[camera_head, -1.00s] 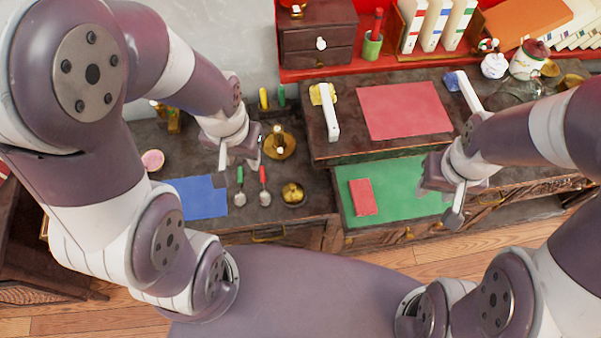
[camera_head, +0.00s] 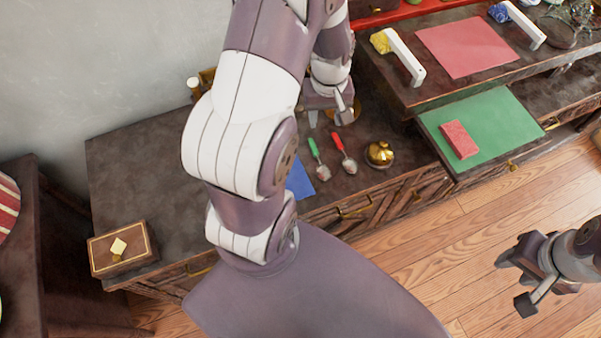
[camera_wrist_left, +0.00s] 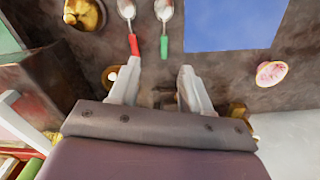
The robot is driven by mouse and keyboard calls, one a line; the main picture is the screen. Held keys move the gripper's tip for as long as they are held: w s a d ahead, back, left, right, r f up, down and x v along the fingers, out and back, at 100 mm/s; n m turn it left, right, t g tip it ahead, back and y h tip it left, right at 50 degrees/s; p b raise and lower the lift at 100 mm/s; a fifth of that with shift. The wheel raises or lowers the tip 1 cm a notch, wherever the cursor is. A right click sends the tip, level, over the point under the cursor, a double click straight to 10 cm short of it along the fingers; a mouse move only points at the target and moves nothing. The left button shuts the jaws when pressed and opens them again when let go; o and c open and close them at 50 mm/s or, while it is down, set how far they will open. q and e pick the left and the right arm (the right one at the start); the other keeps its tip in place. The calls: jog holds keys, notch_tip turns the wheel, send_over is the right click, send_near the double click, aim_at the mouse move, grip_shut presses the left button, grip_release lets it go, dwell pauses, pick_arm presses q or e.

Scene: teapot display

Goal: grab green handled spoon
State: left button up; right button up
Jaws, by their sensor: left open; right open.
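The green-handled spoon (camera_head: 315,151) lies on the dark wooden desk, handle toward the back and bowl toward the front. In the left wrist view the green-handled spoon (camera_wrist_left: 164,30) is at top centre, its handle end pointing toward the fingers. A red-handled spoon (camera_head: 343,151) lies close beside it on the right. My left gripper (camera_head: 329,115) is open and empty, just behind the handle ends; in the left wrist view its fingers (camera_wrist_left: 158,70) stand apart, short of the green handle. My right gripper (camera_head: 513,282) is open and empty at lower right, over the floor.
A blue mat (camera_head: 300,179) lies left of the spoons, partly hidden by my arm. A brass pot (camera_head: 379,153) stands to their right. A raised green mat (camera_head: 500,120) bears a red block (camera_head: 459,139). A wooden box (camera_head: 120,258) sits far left; the desk beside it is clear.

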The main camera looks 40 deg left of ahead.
pick_arm(q)
jog(key=n+b, duration=0.1)
jog(key=n, duration=0.1)
send_over(315, 151)
notch_tip(315, 151, down, 7)
notch_tip(315, 151, down, 11)
jog(key=shift+r, duration=0.25)
grip_shut()
pick_arm(e)
jog(key=f, duration=0.4)
jog(key=shift+w+d, duration=0.2)
jog(key=shift+w, duration=0.1)
